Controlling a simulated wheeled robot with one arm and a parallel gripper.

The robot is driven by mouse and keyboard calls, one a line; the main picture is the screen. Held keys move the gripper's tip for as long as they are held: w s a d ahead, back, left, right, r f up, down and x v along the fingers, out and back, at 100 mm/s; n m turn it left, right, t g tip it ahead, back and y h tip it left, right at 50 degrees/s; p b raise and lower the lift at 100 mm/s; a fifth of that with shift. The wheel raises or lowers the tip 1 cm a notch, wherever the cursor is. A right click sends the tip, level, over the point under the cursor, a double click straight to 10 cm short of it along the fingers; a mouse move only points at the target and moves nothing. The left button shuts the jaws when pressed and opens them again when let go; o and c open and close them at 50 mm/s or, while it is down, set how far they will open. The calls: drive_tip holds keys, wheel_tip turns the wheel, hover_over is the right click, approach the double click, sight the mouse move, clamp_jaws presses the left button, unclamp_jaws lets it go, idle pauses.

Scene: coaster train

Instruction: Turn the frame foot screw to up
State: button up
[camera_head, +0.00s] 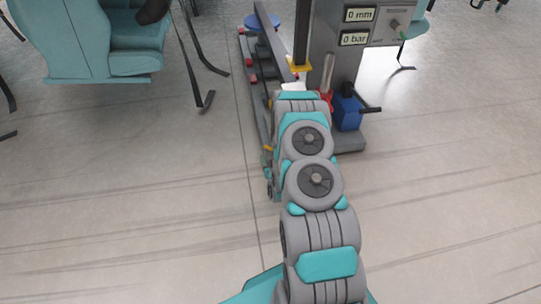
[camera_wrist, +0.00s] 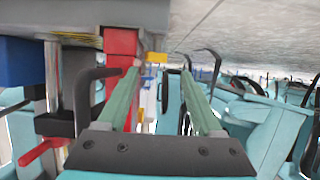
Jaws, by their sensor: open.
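My gripper (camera_wrist: 162,73) shows in the wrist view as two green fingers, apart, with nothing between them. In the head view my own arm hides it; the arm reaches toward the foot of a grey machine stand (camera_head: 335,45). I cannot pick out the frame foot screw for certain in either view. By the stand are a blue block (camera_head: 347,112) with a black handle (camera_head: 370,109) and a red part (camera_head: 326,100). In the wrist view a red block (camera_wrist: 121,42) is just left of the fingers, a black bent bar (camera_wrist: 85,95) nearer, and a red lever (camera_wrist: 38,152) lower left.
The stand has displays reading 0 mm (camera_head: 359,14) and 0 bar (camera_head: 354,38). A long, low rail frame (camera_head: 252,90) runs left of my arm. A teal seat (camera_head: 90,45) is at upper left. The floor (camera_head: 450,170) is clear at right.

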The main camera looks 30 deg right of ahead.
drive_tip(key=shift+v, duration=1.3)
drive_tip(key=shift+a, duration=0.15)
drive_tip(key=p+v, duration=0.5)
drive_tip(key=v, duration=0.2)
drive_tip(key=shift+s, duration=0.3)
drive_tip(key=shift+r, duration=0.1)
